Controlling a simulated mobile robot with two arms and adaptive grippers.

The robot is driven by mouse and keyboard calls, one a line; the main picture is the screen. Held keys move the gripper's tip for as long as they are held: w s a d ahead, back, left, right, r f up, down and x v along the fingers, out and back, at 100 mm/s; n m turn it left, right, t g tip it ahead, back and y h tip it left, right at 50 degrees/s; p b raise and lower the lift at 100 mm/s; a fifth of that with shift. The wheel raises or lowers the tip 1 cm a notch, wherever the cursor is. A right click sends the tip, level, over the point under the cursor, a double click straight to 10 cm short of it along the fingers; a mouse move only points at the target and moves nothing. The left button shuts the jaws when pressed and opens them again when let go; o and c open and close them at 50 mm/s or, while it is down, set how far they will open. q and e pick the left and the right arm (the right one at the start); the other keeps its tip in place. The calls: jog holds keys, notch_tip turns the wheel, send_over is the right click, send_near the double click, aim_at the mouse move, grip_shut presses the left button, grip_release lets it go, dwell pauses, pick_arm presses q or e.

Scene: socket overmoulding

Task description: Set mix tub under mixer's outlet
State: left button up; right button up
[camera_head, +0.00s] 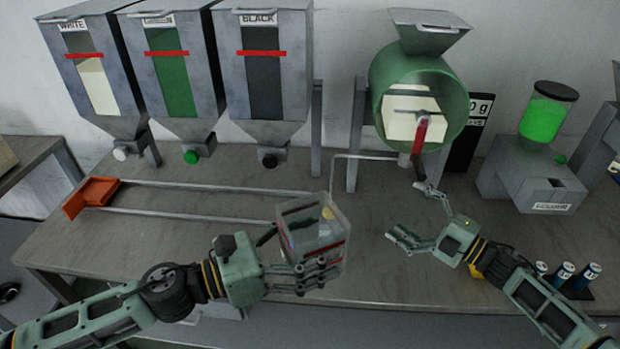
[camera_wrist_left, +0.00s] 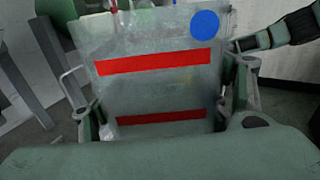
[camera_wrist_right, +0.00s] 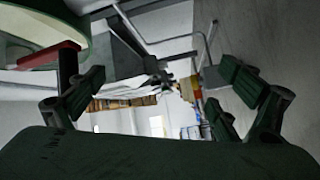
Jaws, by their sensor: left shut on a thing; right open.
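The mix tub (camera_head: 316,229) is a clear box with red bands, held tilted above the bench in the head view. My left gripper (camera_head: 309,250) is shut on it from the left. In the left wrist view the tub (camera_wrist_left: 155,90) fills the space between the fingers and shows two red bands and a blue dot. The mixer (camera_head: 418,95) is a green drum with a hopper on top and a red handle in front. Its outlet (camera_head: 405,159) is low on the drum, up and right of the tub. My right gripper (camera_head: 408,212) is open and empty, below the outlet.
Three hoppers (camera_head: 263,75) labelled for colours stand at the back left. Two rails run along the bench (camera_head: 170,235) from an orange tray (camera_head: 91,196).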

jog(key=a+r+m+y, duration=0.2)
jog(key=a+m, duration=0.3)
jog(key=a, duration=0.8)
jog(key=w+a+r+m+y, duration=0.1)
jog(key=w+a+r+m, duration=0.15)
jog(key=r, duration=0.65)
jog(key=w+a+r+m+y, duration=0.1)
jog(key=a+r+m, duration=0.2)
jog(key=r, duration=0.5)
jog(key=s+a+r+n+g+y, duration=0.2)
jog(key=s+a+r+n+g, duration=0.15)
jog(key=r, duration=0.25)
jog(key=s+a+r+n+g+y, duration=0.2)
jog(key=s+a+r+n+g, duration=0.1)
jog(key=a+r, duration=0.15)
jog(key=s+a+r+n+g+h, duration=0.1)
jog(key=s+a+n+g+h, duration=0.25)
jog(key=s+n+g, duration=0.35)
jog(key=s+a+n+g+h, duration=0.3)
jog(key=s+a+n+g, duration=0.2)
jog(key=s+n, duration=0.3)
jog(key=n+t+h, duration=0.7)
jog(key=h, duration=0.9)
send_over(310, 236)
jog(key=s, duration=0.5)
notch_tip(310, 236, down, 7)
jog(key=shift+g, duration=0.25)
jog(key=f, duration=1.2)
jog(key=shift+w+d, duration=0.1)
jog(key=shift+w, duration=0.1)
